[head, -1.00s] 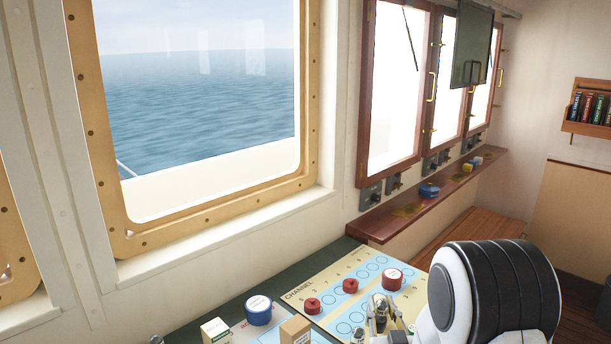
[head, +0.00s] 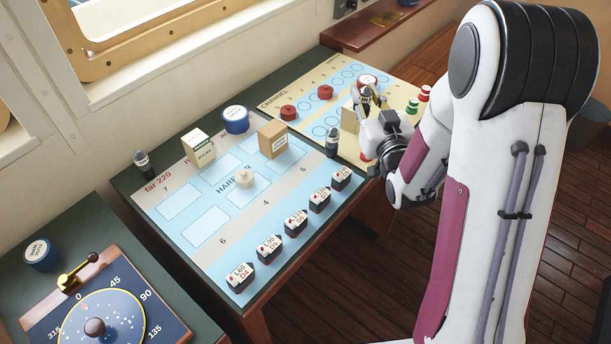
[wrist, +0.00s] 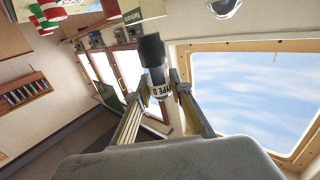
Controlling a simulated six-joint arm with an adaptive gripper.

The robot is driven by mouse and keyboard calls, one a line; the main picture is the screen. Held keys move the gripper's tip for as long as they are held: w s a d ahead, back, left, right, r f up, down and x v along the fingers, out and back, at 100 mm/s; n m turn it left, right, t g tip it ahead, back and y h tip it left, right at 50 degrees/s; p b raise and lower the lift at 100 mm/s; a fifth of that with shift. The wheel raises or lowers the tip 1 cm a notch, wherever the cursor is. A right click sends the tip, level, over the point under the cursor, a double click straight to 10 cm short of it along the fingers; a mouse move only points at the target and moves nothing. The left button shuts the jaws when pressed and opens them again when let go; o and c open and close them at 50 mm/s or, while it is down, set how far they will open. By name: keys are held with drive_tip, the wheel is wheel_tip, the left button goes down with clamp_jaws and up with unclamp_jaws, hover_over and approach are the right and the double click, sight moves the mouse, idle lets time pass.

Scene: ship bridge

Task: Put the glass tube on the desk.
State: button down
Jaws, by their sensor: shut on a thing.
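My gripper (head: 367,96) is over the far right part of the desk (head: 122,183), above the channel board. In the wrist view my gripper (wrist: 164,88) is shut on a dark cylinder (wrist: 153,55) with a white band lettered "TYPE D". It fits the glass tube, though no clear glass shows. In the head view it is small and hard to make out between the fingers. Two similar small dark bottles stand on the desk, one at the back left (head: 143,163) and one right of the middle (head: 332,143).
Red pucks (head: 289,112) lie on the channel board. Pale chart areas between are clear.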

drive_tip(key=a+n+y, duration=0.1)
drive_tip(key=a+y, duration=0.1)
drive_tip(key=s+a+r+n+g+y, duration=0.1)
drive_tip(key=a+n+y, duration=0.1)
drive_tip(key=s+a+r+n+g+y, duration=0.1)
drive_tip(key=a+y, duration=0.1)
drive_tip(key=y, duration=0.1)
drive_tip(key=shift+s+a+r+n, duration=0.15)
drive_tip(key=shift+s+a+n, duration=0.05)
drive_tip(key=shift+a+n, duration=0.1)
drive_tip(key=s+a+f+n+g+y, duration=0.1)
drive_tip(key=s+a+n+g+y, duration=0.4)
drive_tip(key=s+a+g+y, duration=0.1)
drive_tip(key=shift+s+a+f, duration=0.2)
drive_tip(key=shift+s+a, duration=0.5)
drive_tip(key=shift+a, duration=0.15)
drive_tip(key=shift+f, duration=2.9)
drive_tip(key=shift+f, duration=1.9)
drive_tip(key=shift+f, duration=0.15)
drive_tip(key=c, duration=1.8)
unclamp_jaws()
